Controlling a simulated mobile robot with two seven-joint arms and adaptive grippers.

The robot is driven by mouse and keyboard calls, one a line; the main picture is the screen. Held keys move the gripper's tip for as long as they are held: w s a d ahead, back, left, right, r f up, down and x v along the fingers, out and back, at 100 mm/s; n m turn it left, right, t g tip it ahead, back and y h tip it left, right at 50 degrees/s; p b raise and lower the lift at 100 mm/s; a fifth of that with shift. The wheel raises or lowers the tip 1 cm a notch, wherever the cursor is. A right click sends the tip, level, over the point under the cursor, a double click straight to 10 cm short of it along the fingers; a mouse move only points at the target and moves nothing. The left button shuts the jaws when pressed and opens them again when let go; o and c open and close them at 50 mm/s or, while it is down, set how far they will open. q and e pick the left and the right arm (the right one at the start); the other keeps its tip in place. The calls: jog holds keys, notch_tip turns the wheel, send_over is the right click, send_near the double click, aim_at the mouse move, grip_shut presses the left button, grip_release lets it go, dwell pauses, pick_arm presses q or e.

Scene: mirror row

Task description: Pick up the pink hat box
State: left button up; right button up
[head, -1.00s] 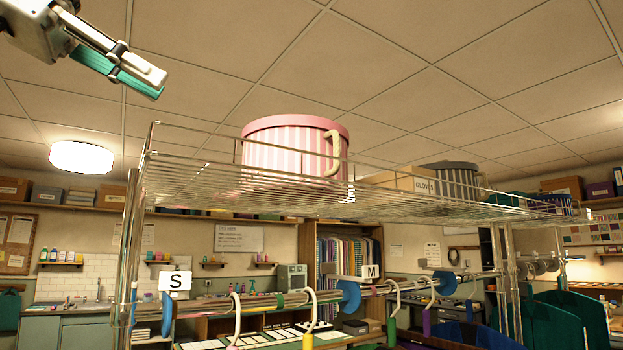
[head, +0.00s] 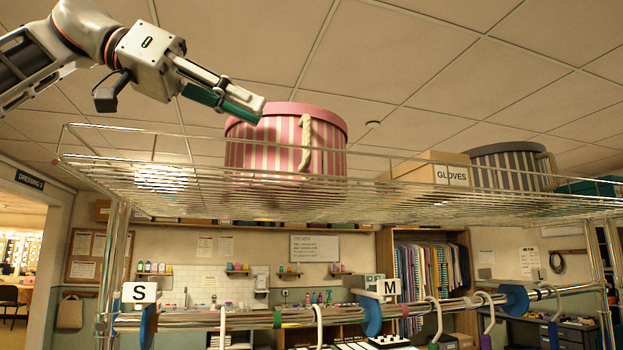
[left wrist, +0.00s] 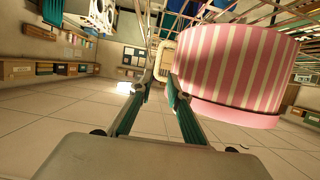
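The pink hat box (head: 270,150), striped pink and white with a darker pink lid, stands upright on the high wire shelf (head: 420,194). A cream loop handle (head: 306,145) is on its near side. My left gripper (head: 252,108) comes in from the upper left and overlaps the lid's left edge in the head view. In the left wrist view the box (left wrist: 235,65) fills the upper right, beside the fingers. The fingers (left wrist: 160,82) are apart, and the handle (left wrist: 164,60) shows around and beyond their tips. I see no grip on it. My right gripper is out of view.
A cardboard box marked GLOVES (head: 435,170) and a grey striped round box (head: 510,167) stand farther right on the shelf. A low wire rail runs around the shelf. A clothes rail with hangers and size markers (head: 138,292) runs below.

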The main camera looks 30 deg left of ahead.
aim_at(292, 127)
pick_arm(q)
jog(key=shift+x, duration=4)
jog(key=shift+s+f, duration=0.1)
jog(key=shift+s, duration=0.05)
grip_shut()
